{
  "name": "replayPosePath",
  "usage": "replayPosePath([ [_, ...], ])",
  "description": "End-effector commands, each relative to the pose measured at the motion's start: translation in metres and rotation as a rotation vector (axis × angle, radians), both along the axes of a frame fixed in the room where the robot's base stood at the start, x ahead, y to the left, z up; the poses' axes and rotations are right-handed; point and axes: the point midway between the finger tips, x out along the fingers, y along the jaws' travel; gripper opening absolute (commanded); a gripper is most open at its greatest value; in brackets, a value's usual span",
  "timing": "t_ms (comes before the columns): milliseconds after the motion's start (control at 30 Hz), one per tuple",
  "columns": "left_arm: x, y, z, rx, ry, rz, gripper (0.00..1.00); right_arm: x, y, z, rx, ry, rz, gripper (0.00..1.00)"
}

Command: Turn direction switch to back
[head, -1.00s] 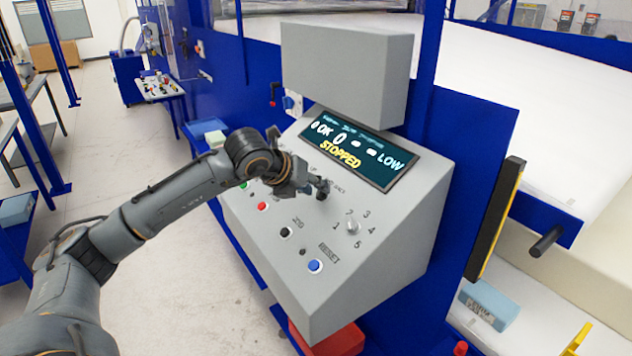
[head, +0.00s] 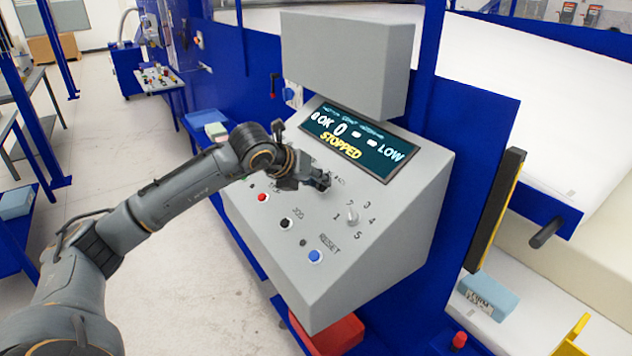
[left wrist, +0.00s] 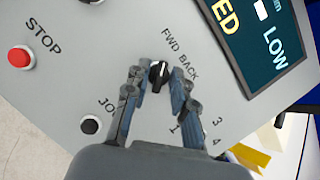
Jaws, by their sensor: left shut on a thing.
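The direction switch (left wrist: 158,75) is a small black knob with a white mark on the grey slanted panel, beside the printed words FWD and BACK. In the left wrist view, the mark points toward the top of the picture; I cannot tell which word it is set to. My left gripper (left wrist: 157,80) is shut on the knob, with one finger on each side of it. In the head view, my left gripper (head: 321,182) is at the panel below the display and hides the knob. My right gripper is not in view.
The display (head: 358,143) reads STOPPED and LOW. Near the gripper are a red STOP button (head: 262,197), a black JOG button (head: 285,223), a numbered selector knob (head: 351,216) and a blue RESET button (head: 316,256). A grey box (head: 345,65) overhangs the panel.

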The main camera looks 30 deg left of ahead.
Motion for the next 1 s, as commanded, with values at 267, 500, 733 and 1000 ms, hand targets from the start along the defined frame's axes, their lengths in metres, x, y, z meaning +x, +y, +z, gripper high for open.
replayPosePath([
  [267,0.000,0.001,-0.005,0.083,-0.038,-0.147,0.00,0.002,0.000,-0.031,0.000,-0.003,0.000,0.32],
  [500,0.001,0.002,-0.004,0.189,-0.082,-0.336,0.00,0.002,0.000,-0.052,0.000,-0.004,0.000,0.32],
  [733,0.001,0.003,-0.001,0.292,-0.125,-0.522,0.00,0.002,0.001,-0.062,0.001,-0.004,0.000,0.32],
  [1000,0.001,0.003,0.001,0.415,-0.175,-0.741,0.00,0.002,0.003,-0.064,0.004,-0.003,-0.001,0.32],
])
